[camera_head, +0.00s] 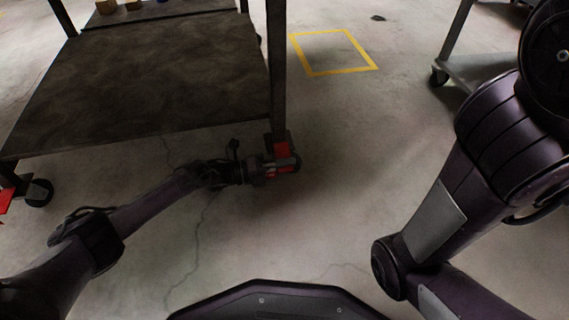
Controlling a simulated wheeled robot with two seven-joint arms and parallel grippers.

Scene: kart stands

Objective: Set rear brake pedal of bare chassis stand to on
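A dark stand (150,75) with a flat shelf and metal legs fills the upper left. A red brake pedal (282,149) shows at the foot of its near right leg, partly hidden by my gripper. Another red pedal (5,197) is at the left picture edge, beside a black caster. I cannot tell which of them is the rear one, nor whether either is on or off. My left gripper (290,164) is low at the near right leg, right at the red pedal; contact cannot be made out. Its fingers are too small and dark to judge. My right gripper is out of view.
A black caster (38,192) stands under the left corner. A yellow floor square (333,52) is empty behind the leg. Another wheeled cart (490,70) stands at the upper right, partly behind my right arm. The concrete floor in the middle is clear.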

